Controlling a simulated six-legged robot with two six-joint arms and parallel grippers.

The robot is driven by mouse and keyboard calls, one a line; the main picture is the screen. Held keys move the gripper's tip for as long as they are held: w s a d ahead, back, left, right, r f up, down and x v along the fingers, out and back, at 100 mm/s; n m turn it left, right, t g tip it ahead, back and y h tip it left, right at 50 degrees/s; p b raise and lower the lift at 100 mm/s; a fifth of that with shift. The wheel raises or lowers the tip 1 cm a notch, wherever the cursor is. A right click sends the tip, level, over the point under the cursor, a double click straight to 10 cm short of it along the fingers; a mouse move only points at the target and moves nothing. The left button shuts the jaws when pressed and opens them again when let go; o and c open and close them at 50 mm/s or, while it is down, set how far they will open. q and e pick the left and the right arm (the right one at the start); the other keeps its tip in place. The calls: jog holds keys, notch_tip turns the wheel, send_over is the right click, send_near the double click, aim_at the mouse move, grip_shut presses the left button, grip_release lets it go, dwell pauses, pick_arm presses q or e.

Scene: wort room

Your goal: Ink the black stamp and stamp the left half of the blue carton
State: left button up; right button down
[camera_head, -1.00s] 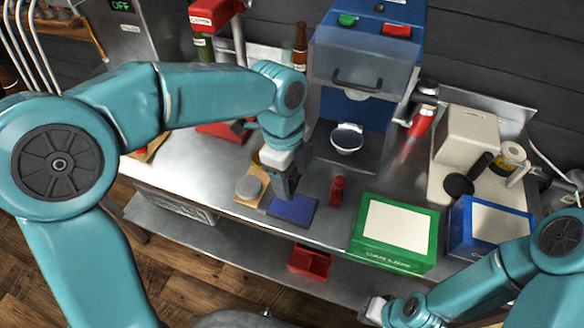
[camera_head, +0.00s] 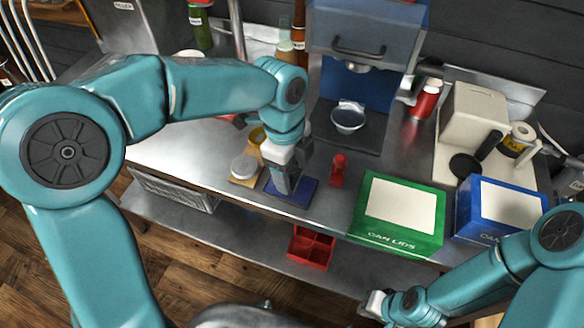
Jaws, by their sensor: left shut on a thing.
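My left gripper (camera_head: 287,186) is shut on a dark thing, which I take to be the black stamp; the fingers hide most of it. It points down over the dark blue ink pad (camera_head: 307,190), low at its surface; I cannot tell whether the stamp touches it. The blue carton (camera_head: 470,218) stands at the right, with a cream panel on top. My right arm covers its lower right corner. My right gripper (camera_head: 376,304) is at the bottom, in front of the bench, and I cannot make out its fingers.
A red stamp (camera_head: 338,170) stands right of the pad. The green can-lids carton (camera_head: 372,230) lies between it and the blue carton. A blue machine (camera_head: 352,100) with a bowl (camera_head: 348,117) stands behind.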

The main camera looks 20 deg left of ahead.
pick_arm(q)
jog(key=shift+a, duration=0.15)
jog(key=shift+f+b, duration=0.3)
jog(key=shift+f, duration=0.3)
dwell(1.2)
jog(key=shift+r, duration=0.1)
notch_tip(320, 180, up, 7)
jog(key=p, duration=0.6)
dwell(0.4)
